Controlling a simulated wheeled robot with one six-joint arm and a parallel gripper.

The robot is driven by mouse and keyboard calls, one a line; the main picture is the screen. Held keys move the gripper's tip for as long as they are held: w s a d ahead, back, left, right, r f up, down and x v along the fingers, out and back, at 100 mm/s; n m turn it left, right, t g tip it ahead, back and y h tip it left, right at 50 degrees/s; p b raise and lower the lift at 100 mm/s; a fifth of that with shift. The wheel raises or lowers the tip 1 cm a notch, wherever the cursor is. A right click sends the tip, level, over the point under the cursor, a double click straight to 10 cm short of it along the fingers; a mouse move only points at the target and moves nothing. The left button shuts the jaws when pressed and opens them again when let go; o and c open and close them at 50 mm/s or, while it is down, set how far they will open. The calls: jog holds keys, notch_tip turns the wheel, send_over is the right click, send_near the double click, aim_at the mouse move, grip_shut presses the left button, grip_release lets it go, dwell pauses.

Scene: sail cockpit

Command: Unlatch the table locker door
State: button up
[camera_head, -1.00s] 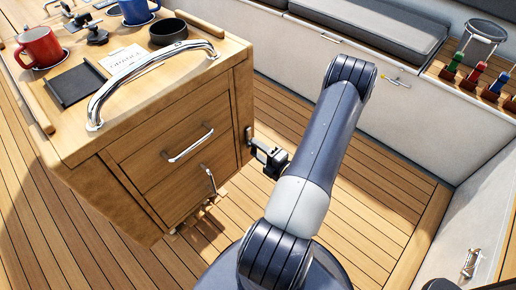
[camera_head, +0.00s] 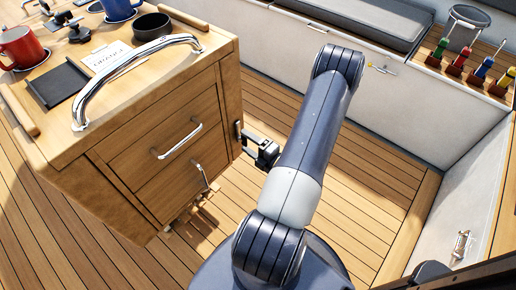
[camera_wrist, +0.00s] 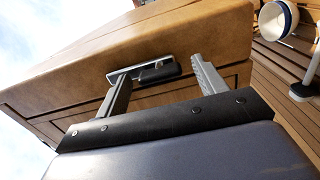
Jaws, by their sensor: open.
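The table locker is a wooden cabinet (camera_head: 140,140), with front panels, at the left of the head view. Its side panel (camera_wrist: 190,40) fills much of the wrist view. A latch (camera_wrist: 157,73) with a silver plate and a dark lever sits on that panel. The latch also shows small at the cabinet's right side in the head view (camera_head: 238,131). My gripper (camera_wrist: 160,68) is open, with one finger on each side of the latch in the wrist view. In the head view my gripper (camera_head: 258,150) is beside that side panel. I cannot tell whether the fingers touch the latch.
A chrome grab rail (camera_head: 130,75) crosses the cabinet top, near a red mug (camera_head: 20,47), a blue mug (camera_head: 118,8) and a black bowl (camera_head: 151,26). A bench (camera_head: 340,60) stands behind. The plank floor right of my arm (camera_head: 370,190) is clear.

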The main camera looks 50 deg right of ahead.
jog(key=s, duration=1)
jog(key=shift+s+d+p, duration=0.3)
jog(key=shift+d, duration=0.1)
jog(key=shift+w, duration=0.15)
jog(key=shift+w+a+b, duration=0.15)
jog(key=shift+w+a, duration=0.05)
jog(key=shift+w, duration=2.45)
jog(key=shift+w+a+b, duration=0.15)
jog(key=shift+w+a, duration=0.05)
jog(key=shift+w, duration=2.45)
jog(key=shift+s, duration=0.1)
